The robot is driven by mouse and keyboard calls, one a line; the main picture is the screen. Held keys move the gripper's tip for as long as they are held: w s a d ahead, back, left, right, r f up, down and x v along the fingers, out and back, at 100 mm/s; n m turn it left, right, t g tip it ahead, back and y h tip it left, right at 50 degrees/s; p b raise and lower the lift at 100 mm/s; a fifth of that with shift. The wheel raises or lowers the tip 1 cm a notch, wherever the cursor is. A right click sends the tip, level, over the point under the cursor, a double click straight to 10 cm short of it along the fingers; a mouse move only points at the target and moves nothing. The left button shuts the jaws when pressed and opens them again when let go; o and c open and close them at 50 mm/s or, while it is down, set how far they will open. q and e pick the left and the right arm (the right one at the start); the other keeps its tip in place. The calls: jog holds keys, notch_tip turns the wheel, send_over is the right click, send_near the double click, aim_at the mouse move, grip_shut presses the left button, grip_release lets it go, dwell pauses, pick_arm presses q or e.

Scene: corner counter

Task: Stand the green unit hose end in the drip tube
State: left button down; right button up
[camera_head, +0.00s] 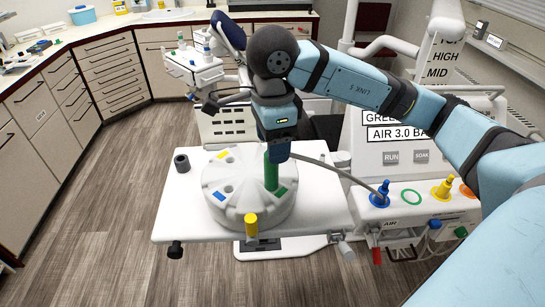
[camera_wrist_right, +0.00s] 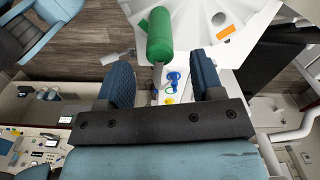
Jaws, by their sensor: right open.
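A green cylinder (camera_head: 271,172), which looks like the green hose end, stands upright at the right side of the round white drum, by a green mark. My right gripper (camera_head: 277,150) is just above it, pointing down. In the right wrist view the jaws (camera_wrist_right: 161,85) are open and apart, with the green cylinder (camera_wrist_right: 160,36) beyond their tips and nothing held. A grey stub shows at its near end. A short dark open tube (camera_head: 182,162), perhaps the drip tube, stands at the table's left edge. My left gripper is out of view.
The white drum (camera_head: 230,208) sits on a white table (camera_head: 325,215). A yellow cylinder (camera_head: 251,225) is at its front.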

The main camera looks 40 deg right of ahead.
notch_tip(320, 180, down, 4)
jog(key=shift+r, duration=0.1)
jog(key=shift+f, duration=0.6)
jog(key=shift+c, duration=1.1)
jog(key=c, duration=0.9)
jog(key=shift+o, duration=0.2)
jog(key=shift+r+p, duration=1.2)
jog(key=shift+r, duration=1.1)
jog(key=shift+f, duration=0.1)
